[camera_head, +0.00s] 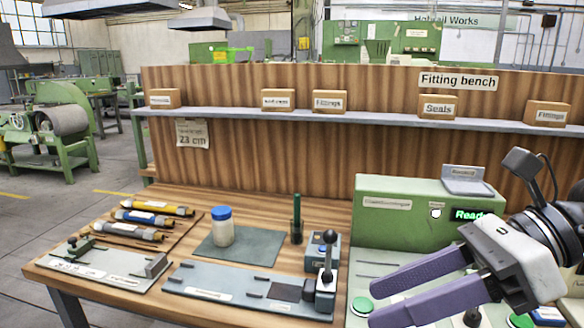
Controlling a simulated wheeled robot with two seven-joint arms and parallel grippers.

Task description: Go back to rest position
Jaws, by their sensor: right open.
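My right gripper (364,300) comes in from the right, with its two purple fingers apart and pointing left. Nothing shows between the fingers. It is in front of the green machine (395,212), whose display reads "Ready", and hides part of its lower front. My left gripper is not in view.
The wooden bench (330,205) holds a blue-capped jar (222,228) on a grey mat (260,252), several coloured tubes (145,217), a dark green upright rod (297,215) and a lever fixture (327,275). Labelled boxes (437,106) stand on the shelf (380,120) behind.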

